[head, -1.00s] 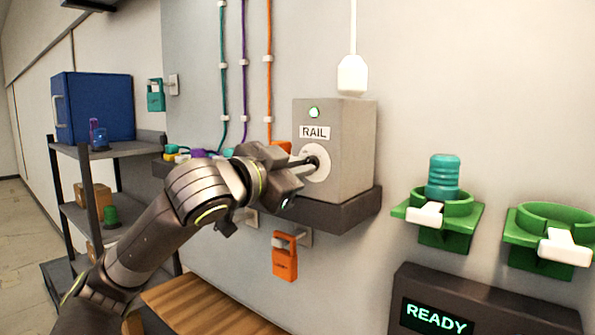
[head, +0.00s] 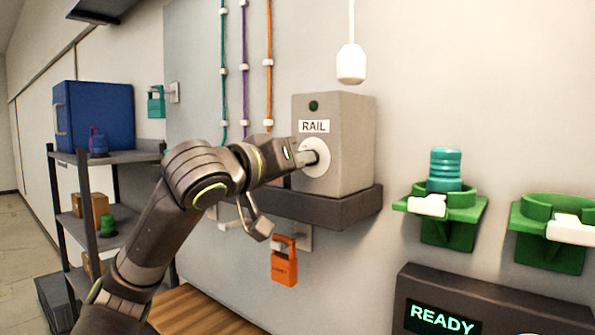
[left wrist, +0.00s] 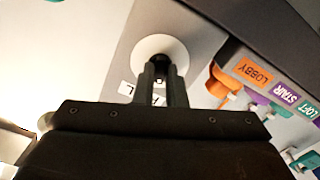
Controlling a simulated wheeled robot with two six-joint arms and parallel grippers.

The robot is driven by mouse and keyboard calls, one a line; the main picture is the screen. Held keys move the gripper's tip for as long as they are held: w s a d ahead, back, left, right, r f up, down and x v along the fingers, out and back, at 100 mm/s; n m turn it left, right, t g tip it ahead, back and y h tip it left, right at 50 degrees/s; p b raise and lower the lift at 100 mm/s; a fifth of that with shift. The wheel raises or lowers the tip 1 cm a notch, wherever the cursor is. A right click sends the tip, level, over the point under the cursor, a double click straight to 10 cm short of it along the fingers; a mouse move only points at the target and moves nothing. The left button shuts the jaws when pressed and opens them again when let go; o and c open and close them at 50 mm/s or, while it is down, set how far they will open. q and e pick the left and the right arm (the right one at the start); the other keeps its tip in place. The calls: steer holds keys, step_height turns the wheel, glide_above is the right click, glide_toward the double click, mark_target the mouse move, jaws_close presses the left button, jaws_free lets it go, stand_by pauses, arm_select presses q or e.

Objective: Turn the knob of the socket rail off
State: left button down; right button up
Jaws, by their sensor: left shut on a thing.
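The socket rail is a grey box (head: 350,150) with a RAIL label on its front, standing on a dark wall ledge. Its knob sits on a white round dial (head: 320,166), which also shows in the left wrist view (left wrist: 143,50). My left gripper (head: 305,157) is shut on the knob, its fingers reaching in from the left and covering most of it. In the left wrist view the closed fingers (left wrist: 163,82) meet the dark knob centre. The small lamp (head: 313,105) above the label is dark. My right gripper is not in view.
An orange padlock (head: 284,262) hangs below the ledge (head: 340,208). Green holders (head: 447,225) stand out from the wall at right, above a READY display (head: 440,318). Plugs tagged LOBBY (left wrist: 253,72), STAIR and LOFT sit beside the box. A shelf (head: 110,157) stands left.

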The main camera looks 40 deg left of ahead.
arm_select(q)
steer(key=shift+n+b, duration=1.25)
steer(key=shift+n, duration=0.95)
steer(key=c, duration=1.5)
jaws_free()
steer(key=s+b, duration=0.2)
steer(key=s, duration=0.3)
steer(key=s+a+b, duration=0.1)
steer(key=s+b, duration=0.2)
steer(key=s, duration=0.3)
steer(key=s+b, duration=0.3)
steer(key=s, duration=0.3)
steer(key=shift+s+a, duration=0.2)
steer(key=shift+w, duration=0.1)
